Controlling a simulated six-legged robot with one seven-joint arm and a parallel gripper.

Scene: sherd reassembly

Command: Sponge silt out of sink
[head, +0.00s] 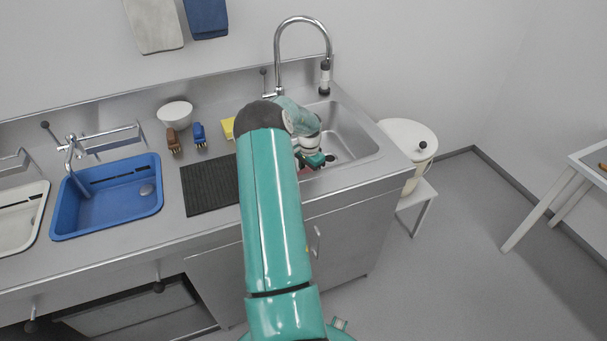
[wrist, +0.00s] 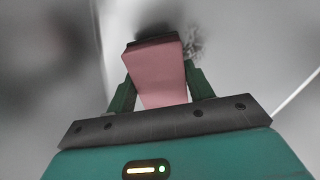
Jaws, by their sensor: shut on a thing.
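My gripper (head: 316,160) is down inside the steel sink (head: 354,132), below the tall curved tap. In the wrist view my gripper (wrist: 158,88) is shut on a pink sponge (wrist: 158,72), with a green finger on each side. The sponge's far end has a dark edge. Just beyond it, a dark speckled patch that looks like silt (wrist: 194,42) lies on the sink floor. A blurred dark area lies by the sponge's tip; I cannot tell if it is drain, shadow or silt. My arm hides the sink's left part in the head view.
The curved tap (head: 303,22) rises behind the sink. Left of it are a yellow block (head: 228,128), blue brush (head: 199,135), brown brush (head: 173,141), white bowl (head: 175,113), black ribbed mat (head: 208,187) and blue basin (head: 106,197). A lidded white bucket (head: 408,136) stands right.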

